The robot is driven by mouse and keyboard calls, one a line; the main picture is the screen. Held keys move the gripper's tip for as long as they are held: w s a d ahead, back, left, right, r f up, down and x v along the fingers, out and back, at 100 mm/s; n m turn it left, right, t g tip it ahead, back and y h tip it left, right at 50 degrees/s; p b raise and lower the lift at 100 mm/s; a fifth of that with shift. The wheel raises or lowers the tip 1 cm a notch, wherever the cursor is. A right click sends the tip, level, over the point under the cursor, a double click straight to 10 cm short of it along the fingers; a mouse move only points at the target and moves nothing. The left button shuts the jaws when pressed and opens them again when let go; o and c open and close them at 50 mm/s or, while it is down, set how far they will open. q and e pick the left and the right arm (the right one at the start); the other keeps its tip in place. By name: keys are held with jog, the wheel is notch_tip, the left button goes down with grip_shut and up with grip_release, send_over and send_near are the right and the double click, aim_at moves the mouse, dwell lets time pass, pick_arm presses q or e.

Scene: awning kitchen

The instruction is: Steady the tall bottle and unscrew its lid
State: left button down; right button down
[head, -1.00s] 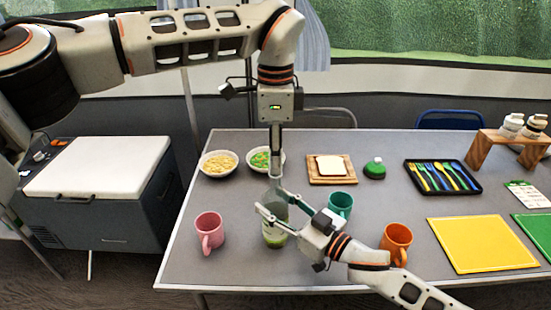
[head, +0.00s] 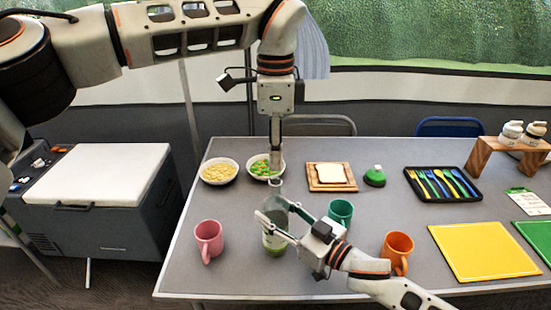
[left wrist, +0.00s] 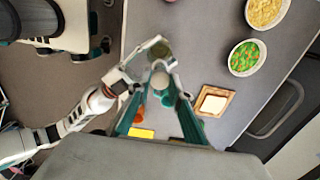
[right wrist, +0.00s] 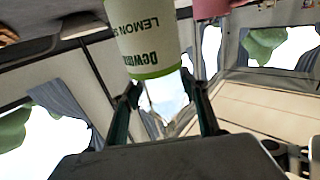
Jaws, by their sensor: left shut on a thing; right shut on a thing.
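The tall bottle (head: 275,241), clear with a green base, stands upright near the table's front edge. Its label (right wrist: 150,38) shows upside down in the right wrist view. My right gripper (head: 276,214) is shut around the bottle's clear upper part from the right; its fingers show in the right wrist view (right wrist: 163,97). My left gripper (head: 276,180) points down above the bottle, shut on the small pale lid (left wrist: 158,82). The lid appears raised off the bottle. The bottle's dark round top (left wrist: 158,50) shows beside the lid in the left wrist view.
A pink mug (head: 208,239) stands left of the bottle, a teal mug (head: 341,211) and an orange mug (head: 397,250) to its right. Two food bowls (head: 219,171) and a bread board (head: 331,177) lie behind. A yellow board (head: 483,250) lies right.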

pick_arm(q)
notch_tip(320, 180, up, 2)
jog(key=shift+r, duration=0.1)
pick_arm(e)
jog(key=c, duration=1.1)
grip_release()
jog(key=shift+o, duration=0.2)
